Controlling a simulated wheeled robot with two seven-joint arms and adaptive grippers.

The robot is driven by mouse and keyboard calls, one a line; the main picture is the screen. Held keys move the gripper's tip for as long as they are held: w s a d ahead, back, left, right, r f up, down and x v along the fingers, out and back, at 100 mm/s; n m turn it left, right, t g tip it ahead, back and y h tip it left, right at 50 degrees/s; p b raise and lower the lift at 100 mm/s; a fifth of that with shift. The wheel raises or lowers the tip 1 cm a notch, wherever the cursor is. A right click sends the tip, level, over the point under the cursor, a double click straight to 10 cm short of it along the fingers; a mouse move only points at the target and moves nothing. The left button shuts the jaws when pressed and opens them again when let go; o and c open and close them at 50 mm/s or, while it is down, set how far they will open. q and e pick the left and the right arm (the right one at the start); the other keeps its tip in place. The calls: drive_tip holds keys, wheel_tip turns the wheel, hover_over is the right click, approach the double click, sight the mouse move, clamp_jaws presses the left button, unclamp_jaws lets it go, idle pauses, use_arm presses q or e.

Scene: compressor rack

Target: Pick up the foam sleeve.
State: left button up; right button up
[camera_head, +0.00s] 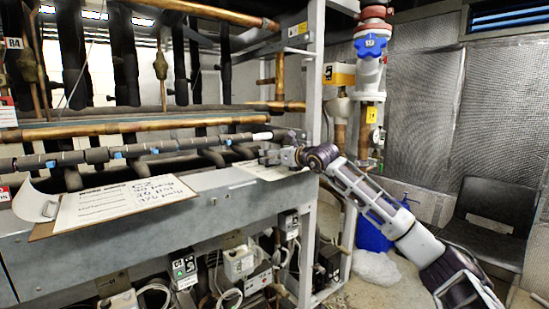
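I cannot single out a loose foam sleeve with certainty. Dark, foam-like covering wraps the upright pipes (124,55) at the back of the rack. A grey jointed pipe (98,155) with blue bands runs along the rack's front, with a short white piece (262,136) near its right end. My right gripper (266,158) reaches in from the right, at the right end of the grey ledge, just below and in front of that pipe end. Its fingers are small and dark here, so I cannot tell whether they are open or hold anything. My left gripper is out of view.
A clipboard (110,205) with written paper lies on the metal ledge (150,240), and another sheet (262,172) lies near my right gripper. A rack upright (313,95) stands beside my arm. A blue-handled valve (370,45) and a dark chair (495,215) are to the right.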

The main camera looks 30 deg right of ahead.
drive_tip(key=shift+r, duration=0.1)
drive_tip(key=shift+r, duration=1.6)
drive_tip(key=shift+s+d, duration=0.15)
drive_tip(key=shift+s, duration=1.4)
drive_tip(key=s+b, duration=0.1)
drive_tip(key=s, duration=0.1)
drive_tip(key=s+b, duration=0.1)
drive_tip(key=s, duration=0.1)
drive_tip(key=s+b, duration=0.1)
drive_tip(key=s, duration=0.1)
drive_tip(key=shift+d+f, duration=0.1)
drive_tip(key=shift+d, duration=0.15)
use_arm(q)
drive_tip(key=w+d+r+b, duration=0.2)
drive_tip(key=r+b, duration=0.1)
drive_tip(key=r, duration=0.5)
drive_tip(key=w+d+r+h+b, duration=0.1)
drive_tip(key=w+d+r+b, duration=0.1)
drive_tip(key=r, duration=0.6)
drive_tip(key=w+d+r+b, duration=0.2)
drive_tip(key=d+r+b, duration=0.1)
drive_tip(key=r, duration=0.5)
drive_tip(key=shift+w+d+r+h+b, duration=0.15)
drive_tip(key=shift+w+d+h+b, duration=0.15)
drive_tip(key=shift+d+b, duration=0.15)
use_arm(e)
drive_tip(key=s, duration=0.8)
drive_tip(key=shift+s+d, duration=0.3)
drive_tip(key=shift+s, duration=0.1)
